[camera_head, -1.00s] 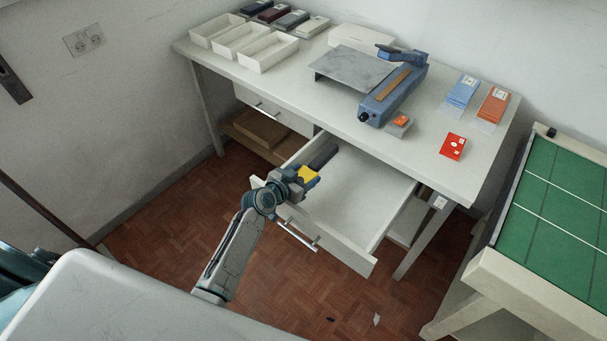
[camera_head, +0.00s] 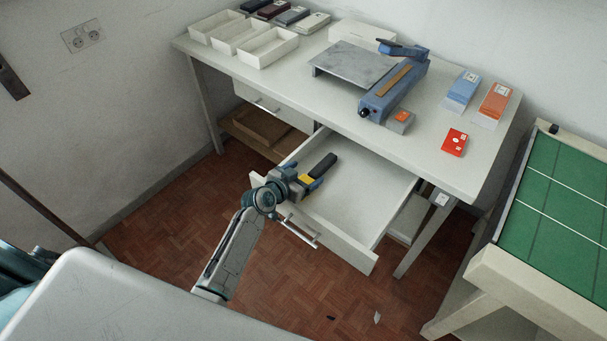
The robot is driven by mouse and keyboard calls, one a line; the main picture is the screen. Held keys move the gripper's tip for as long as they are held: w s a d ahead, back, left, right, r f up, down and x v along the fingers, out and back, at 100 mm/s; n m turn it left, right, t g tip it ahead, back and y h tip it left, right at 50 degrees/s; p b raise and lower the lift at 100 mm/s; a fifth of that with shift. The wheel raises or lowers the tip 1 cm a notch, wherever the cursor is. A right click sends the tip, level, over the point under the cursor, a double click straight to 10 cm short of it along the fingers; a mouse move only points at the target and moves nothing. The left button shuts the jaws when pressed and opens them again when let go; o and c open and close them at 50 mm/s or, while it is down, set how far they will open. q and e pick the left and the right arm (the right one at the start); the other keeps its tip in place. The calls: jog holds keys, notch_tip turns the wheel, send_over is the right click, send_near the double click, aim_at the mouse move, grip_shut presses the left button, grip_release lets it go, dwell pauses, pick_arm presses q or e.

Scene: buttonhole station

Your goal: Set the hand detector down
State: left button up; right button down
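The hand detector (camera_head: 323,164) shows as a black bar with a yellow part at its near end. My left gripper (camera_head: 306,180) comes in from the lower left over the open drawer (camera_head: 358,197) and appears shut on the yellow part. The black bar points away from the gripper, up and to the right, over the drawer's left side. Whether the detector touches the drawer floor I cannot tell. The gripper's fingers are small and partly hidden. My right gripper is not in view.
The white table (camera_head: 330,99) carries three white trays (camera_head: 268,48), a blue sealer (camera_head: 393,94) with a grey plate (camera_head: 352,64), and a red packet (camera_head: 454,142). The drawer's front panel (camera_head: 335,243) stands out over the floor. A green-topped table (camera_head: 556,190) stands at the right.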

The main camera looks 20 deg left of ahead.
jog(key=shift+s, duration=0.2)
pick_arm(q)
jog(key=shift+r+p, duration=0.55)
jog(key=shift+p, duration=0.1)
jog(key=shift+s+a+r, duration=0.1)
jog(key=shift+s+r, duration=0.05)
jog(key=shift+s, duration=0.05)
jog(key=b+v, duration=0.1)
jog(key=v, duration=0.9)
jog(key=shift+s+b, duration=0.1)
jog(key=shift+b, duration=0.3)
jog(key=shift+s+a+r, duration=0.2)
jog(key=shift+s+r, duration=0.05)
jog(key=shift+s, duration=0.35)
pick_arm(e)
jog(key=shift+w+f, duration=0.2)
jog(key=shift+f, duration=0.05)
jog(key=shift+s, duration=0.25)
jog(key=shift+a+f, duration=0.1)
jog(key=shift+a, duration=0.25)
